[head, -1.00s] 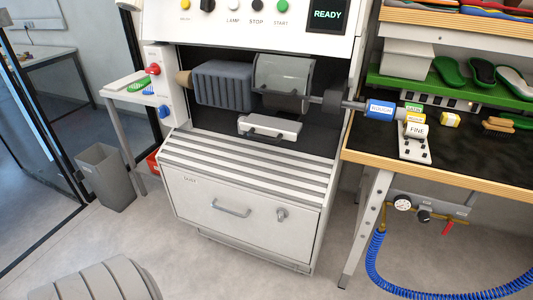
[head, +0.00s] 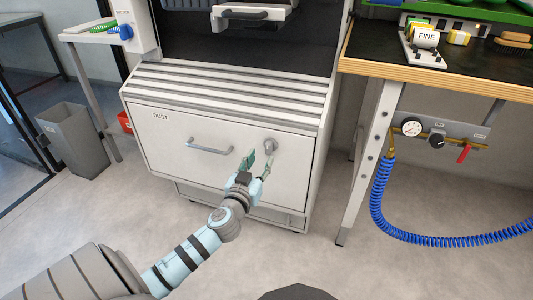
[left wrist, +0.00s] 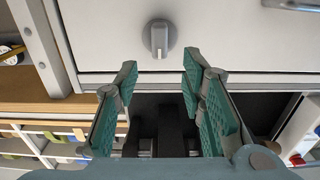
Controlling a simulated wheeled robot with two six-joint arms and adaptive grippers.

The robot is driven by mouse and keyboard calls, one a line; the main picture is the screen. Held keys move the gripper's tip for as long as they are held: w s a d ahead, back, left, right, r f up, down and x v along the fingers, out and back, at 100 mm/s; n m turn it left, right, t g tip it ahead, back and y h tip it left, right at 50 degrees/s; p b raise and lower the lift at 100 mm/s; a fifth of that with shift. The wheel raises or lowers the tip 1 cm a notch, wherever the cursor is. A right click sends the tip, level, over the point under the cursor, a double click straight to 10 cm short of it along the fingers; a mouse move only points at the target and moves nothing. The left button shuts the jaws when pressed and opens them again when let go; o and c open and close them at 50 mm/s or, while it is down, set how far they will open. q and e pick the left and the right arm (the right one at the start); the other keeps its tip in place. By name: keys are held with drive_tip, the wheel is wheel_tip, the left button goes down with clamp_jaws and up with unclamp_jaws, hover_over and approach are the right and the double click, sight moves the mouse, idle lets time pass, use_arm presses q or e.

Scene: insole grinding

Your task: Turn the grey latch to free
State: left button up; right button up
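The grey latch (head: 269,146) is a round knob with a raised bar, on the right part of the white dust drawer front (head: 225,172). In the left wrist view the latch (left wrist: 159,37) stands beyond the fingertips, between their lines, with its bar upright in the picture. My left gripper (head: 259,164) is just below and in front of the latch. Its green-padded fingers (left wrist: 159,72) are spread wide with nothing between them, apart from the latch. My right gripper is not in view.
The drawer's bar handle (head: 210,146) is left of the latch. A workbench (head: 420,75) with a wooden edge stands on the right, with a coiled blue hose (head: 385,200) hanging below. A grey bin (head: 70,140) stands at the left. The floor before the drawer is clear.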

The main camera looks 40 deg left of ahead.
sight(268, 147)
use_arm(q)
drive_tip(key=x, duration=0.6)
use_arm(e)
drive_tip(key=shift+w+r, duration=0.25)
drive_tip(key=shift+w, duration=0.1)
use_arm(q)
drive_tip(key=shift+c, duration=0.2)
drive_tip(key=shift+s, duration=0.1)
clamp_jaws()
